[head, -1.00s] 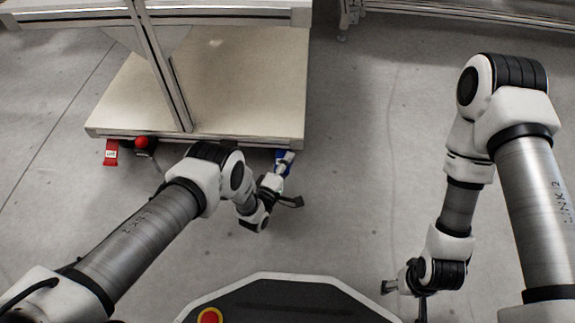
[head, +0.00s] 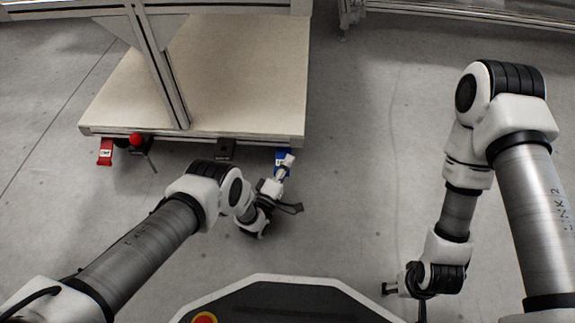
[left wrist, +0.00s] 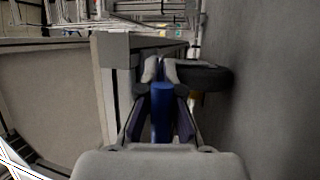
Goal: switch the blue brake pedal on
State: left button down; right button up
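The blue brake pedal (head: 281,155) sticks out under the front right corner of the cart. In the left wrist view a blue bar and darker blue sides, which look like the pedal (left wrist: 161,112), show in front of the camera. My left gripper (head: 289,160) is at the pedal's front, partly covering it; I cannot tell if they touch. Its pale fingertips (left wrist: 160,70) are close together, with nothing visible gripped between them. My right gripper (head: 389,289) is low on the right, far from the cart, and its fingers are too small to read.
The cart (head: 235,85) has a beige deck and an aluminium frame. A red pedal (head: 105,151) and a red knob (head: 136,140) are at its front left. A dark wheel (left wrist: 207,77) is beside the fingertips. The floor right of the cart is clear.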

pick_arm(q)
jog(key=c, duration=1.4)
grip_release()
jog(key=shift+o, duration=0.2)
